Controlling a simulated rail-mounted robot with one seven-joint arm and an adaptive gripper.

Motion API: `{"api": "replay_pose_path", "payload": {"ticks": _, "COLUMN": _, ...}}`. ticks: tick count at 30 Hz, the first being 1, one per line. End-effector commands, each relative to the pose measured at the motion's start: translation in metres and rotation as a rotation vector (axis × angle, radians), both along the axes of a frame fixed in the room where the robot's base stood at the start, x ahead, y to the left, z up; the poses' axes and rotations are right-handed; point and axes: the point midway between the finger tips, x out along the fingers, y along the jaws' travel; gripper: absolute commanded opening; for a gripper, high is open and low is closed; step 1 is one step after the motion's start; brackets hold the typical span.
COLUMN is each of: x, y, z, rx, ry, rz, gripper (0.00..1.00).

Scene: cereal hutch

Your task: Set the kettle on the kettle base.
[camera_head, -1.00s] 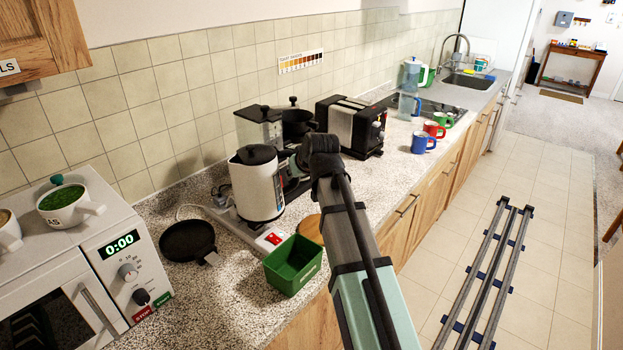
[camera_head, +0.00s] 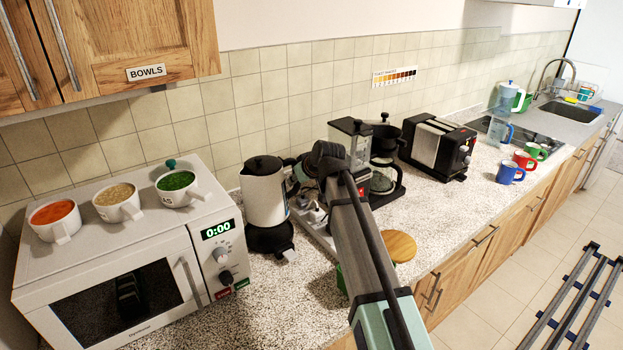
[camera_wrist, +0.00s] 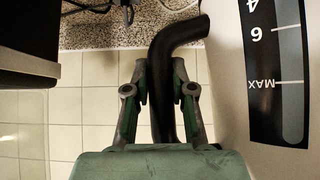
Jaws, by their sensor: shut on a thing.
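The kettle (camera_head: 264,200) is white with a black lid and a level scale on its side. My gripper (camera_wrist: 160,90) is shut on its black handle (camera_wrist: 163,75) in the wrist view, where the kettle wall (camera_wrist: 225,60) fills the right side. In the head view my arm hides most of the gripper (camera_head: 301,172). The kettle looks upright. The kettle base (camera_head: 268,240), black and round with a short tab, lies on the counter directly below the kettle in the picture. The kettle covers its rear part. I cannot tell whether they touch.
A microwave (camera_head: 125,265) with several filled cups on top stands left of the base. A green bin (camera_head: 341,279) is mostly behind my arm.

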Motion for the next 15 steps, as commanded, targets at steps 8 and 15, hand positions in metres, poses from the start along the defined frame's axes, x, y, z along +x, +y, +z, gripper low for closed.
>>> {"api": "replay_pose_path", "payload": {"ticks": 8, "x": 0.001, "y": 0.005, "z": -0.007, "rx": 0.006, "ry": -0.003, "rz": 0.006, "gripper": 0.0}}
{"api": "replay_pose_path", "payload": {"ticks": 15, "x": 0.001, "y": 0.004, "z": -0.023, "rx": 0.005, "ry": -0.002, "rz": 0.006, "gripper": 0.0}}
